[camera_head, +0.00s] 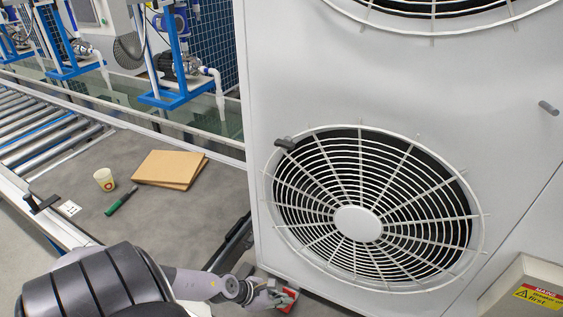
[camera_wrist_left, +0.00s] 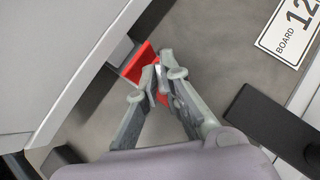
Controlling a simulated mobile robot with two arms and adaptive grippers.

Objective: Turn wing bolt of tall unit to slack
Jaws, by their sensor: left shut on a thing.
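The tall unit (camera_head: 400,95) is a white cabinet with round fan grilles, filling the right half of the head view. My left gripper (camera_head: 282,295) is low at its bottom left corner. In the left wrist view, the left gripper (camera_wrist_left: 162,82) is shut on a red wing bolt (camera_wrist_left: 138,63) beside the unit's lower edge. Red shows on both sides of the fingertips, which hide its middle. A little of the red wing bolt (camera_head: 291,298) also shows in the head view. My right gripper is not in view.
A bench (camera_head: 185,222) left of the unit bears a brown board (camera_head: 168,168), a paper cup (camera_head: 104,179) and a green marker (camera_head: 121,201). A roller conveyor (camera_head: 40,125) and blue pump stands (camera_head: 172,98) lie beyond. A label plate (camera_wrist_left: 290,32) shows in the wrist view.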

